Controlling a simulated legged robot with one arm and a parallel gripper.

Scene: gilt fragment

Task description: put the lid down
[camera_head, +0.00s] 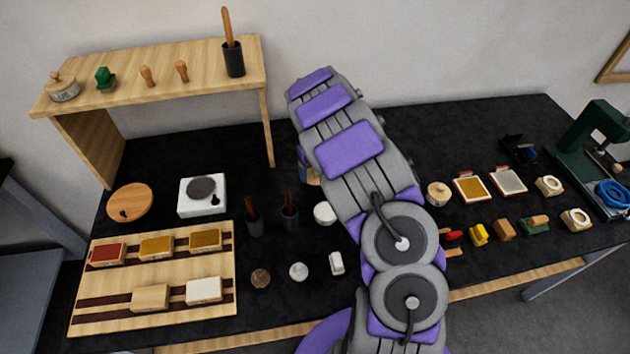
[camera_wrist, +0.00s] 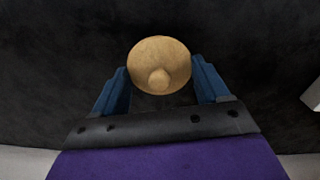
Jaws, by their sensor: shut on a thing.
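A round tan wooden lid (camera_wrist: 174,54) with a small knob sits between the two blue fingers of my gripper (camera_wrist: 160,68) in the wrist view. The gripper is shut on it. The lid looks level, over the black tabletop. Whether it touches anything beneath cannot be told. In the head view my arm hides most of the gripper (camera_head: 307,172); only a bit of blue finger and a tan edge show at the arm's left side.
A wooden shelf (camera_head: 160,85) stands at the back left with a lidded jar (camera_head: 63,90). Another lidded jar (camera_head: 438,193) stands right of my arm. A white pot (camera_head: 325,213) and dark brush cups (camera_head: 254,224) are near the gripper. Black table (camera_head: 240,150) behind them is clear.

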